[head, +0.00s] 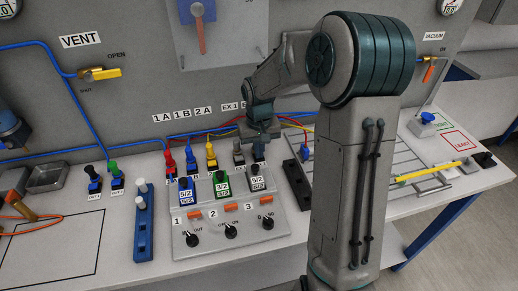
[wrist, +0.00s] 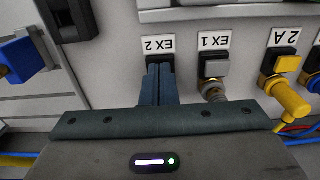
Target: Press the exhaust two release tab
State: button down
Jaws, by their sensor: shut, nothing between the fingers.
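The EX 2 label (wrist: 160,43) appears upside down in the wrist view, with a dark fitting (wrist: 159,62) just under it. My gripper (wrist: 157,77) is shut and empty, its two fingers together and pointing at that fitting. The fingers hide most of the fitting and its release tab; I cannot tell whether the tips touch it. In the head view my gripper (head: 259,150) is over the right end of the port row, and my arm hides the EX 2 label there.
The EX 1 fitting (wrist: 214,69), grey, stands close beside my fingers. A yellow 2A fitting (wrist: 284,62) is farther along. The valve panel (head: 232,250) with several knobs lies in front of the row. A black block (head: 297,186) lies right of it.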

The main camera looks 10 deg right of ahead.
jog(key=shift+s+f, duration=0.2)
jog(key=shift+s, duration=0.05)
notch_tip(320, 180, up, 10)
jog(key=p, duration=0.7)
jog(key=shift+w+r, duration=0.2)
dwell(0.4)
jog(key=s+r+t, duration=0.1)
jog(key=s+r, duration=0.3)
jog(key=s, duration=0.7)
jog(key=s+r+t, duration=0.2)
jog(key=s+r, duration=0.3)
jog(key=s, duration=0.6)
jog(key=shift+s+r, duration=0.2)
jog(key=shift+s, duration=0.05)
